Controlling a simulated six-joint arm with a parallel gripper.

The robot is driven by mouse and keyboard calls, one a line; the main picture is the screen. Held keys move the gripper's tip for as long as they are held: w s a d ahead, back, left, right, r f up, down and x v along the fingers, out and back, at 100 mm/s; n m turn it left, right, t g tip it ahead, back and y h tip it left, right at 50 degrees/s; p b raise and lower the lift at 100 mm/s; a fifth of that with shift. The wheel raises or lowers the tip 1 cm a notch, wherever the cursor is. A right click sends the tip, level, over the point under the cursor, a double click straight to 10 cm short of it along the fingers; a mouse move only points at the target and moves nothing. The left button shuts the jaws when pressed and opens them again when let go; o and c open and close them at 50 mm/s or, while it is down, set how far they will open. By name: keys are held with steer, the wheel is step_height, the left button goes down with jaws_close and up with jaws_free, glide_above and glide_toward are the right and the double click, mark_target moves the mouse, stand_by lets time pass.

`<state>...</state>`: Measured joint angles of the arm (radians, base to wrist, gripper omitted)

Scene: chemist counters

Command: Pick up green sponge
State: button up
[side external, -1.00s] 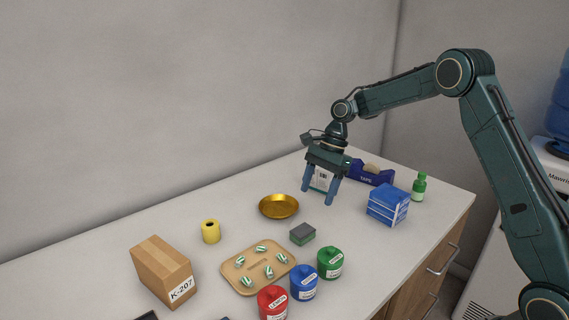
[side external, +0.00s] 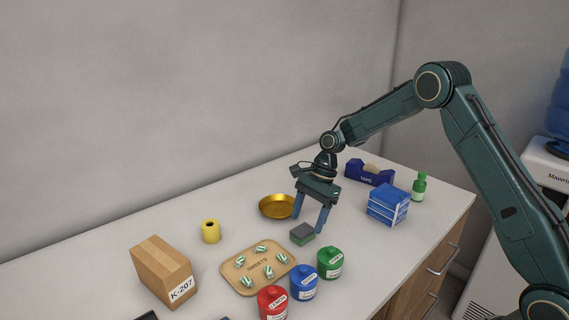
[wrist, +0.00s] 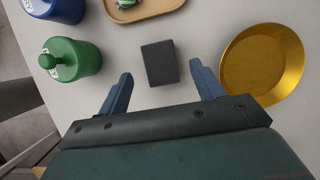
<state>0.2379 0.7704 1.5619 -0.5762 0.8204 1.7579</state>
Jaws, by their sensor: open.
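The green sponge (side external: 302,234) lies on the white counter, with a dark grey top and a green side showing in the side view. In the wrist view only its dark top (wrist: 160,63) shows, ahead of the space between my fingers. My gripper (side external: 308,226) is open and empty, with its two blue fingers pointing down just behind and above the sponge. In the wrist view my gripper (wrist: 163,82) has its fingers spread wider than the sponge. The fingers do not touch it.
A gold bowl (side external: 277,207) stands close behind one finger. A green jar (side external: 330,263), a blue jar (side external: 304,283) and a red jar (side external: 272,303) stand in front. A wooden sweets tray (side external: 233,283) is left of the sponge. A blue box (side external: 388,205) stands to the right.

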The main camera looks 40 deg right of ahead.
mark_target(303, 230)
steer(key=shift+x, duration=1.55)
steer(key=shift+c, duration=0.3)
steer(key=c, duration=1)
